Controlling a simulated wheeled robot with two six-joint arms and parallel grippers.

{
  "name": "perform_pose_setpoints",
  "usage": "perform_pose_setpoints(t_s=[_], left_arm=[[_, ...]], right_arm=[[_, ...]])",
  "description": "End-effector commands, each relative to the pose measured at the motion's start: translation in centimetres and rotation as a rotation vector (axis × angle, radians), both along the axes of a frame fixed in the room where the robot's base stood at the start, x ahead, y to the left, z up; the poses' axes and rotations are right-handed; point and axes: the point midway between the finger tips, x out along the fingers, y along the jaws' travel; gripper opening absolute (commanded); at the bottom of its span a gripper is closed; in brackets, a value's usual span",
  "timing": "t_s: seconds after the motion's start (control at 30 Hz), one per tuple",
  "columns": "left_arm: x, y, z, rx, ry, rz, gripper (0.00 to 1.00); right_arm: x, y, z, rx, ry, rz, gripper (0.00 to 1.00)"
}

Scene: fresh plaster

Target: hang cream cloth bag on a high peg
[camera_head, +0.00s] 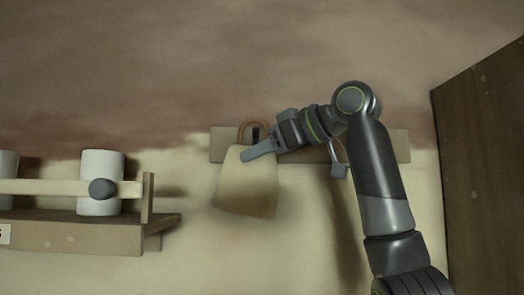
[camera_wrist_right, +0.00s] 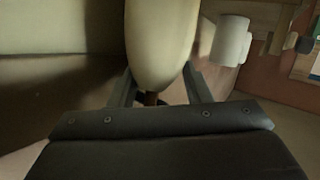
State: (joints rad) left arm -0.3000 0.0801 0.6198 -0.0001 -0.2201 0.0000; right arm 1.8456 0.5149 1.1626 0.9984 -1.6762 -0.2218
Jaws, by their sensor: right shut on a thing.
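The cream cloth bag (camera_head: 247,190) hangs in front of the wall in the head view, its brown handle loop (camera_head: 254,123) standing above it. A dark peg (camera_head: 256,133) on the wooden peg board (camera_head: 385,146) shows inside the loop's outline; I cannot tell whether the loop rests on it. My right gripper (camera_head: 262,151) is shut on the bag near its top. In the right wrist view the bag (camera_wrist_right: 161,45) lies between the fingers, with a brown bit of handle (camera_wrist_right: 151,98) at the grip. My left gripper is in neither view.
A grey hook (camera_head: 338,165) sits on the board, partly behind my right arm. A wooden shelf (camera_head: 80,235) with white cylinders (camera_head: 100,165) and a grey knob (camera_head: 102,188) on its front rail juts out at left. A dark wooden panel (camera_head: 485,160) bounds the right side.

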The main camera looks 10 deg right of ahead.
Motion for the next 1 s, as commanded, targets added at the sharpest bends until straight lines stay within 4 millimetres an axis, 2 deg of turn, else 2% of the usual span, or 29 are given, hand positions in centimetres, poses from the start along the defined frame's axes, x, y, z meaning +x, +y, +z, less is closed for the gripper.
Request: perform_pose_setpoints(t_s=[0.6,1.0], left_arm=[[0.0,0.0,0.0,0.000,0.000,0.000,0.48],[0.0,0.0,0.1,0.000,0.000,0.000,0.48]], right_arm=[[2.1,-0.5,0.3,0.004,-0.008,-0.005,0.00],[2.2,-0.7,0.4,0.004,-0.009,-0.008,0.00]])
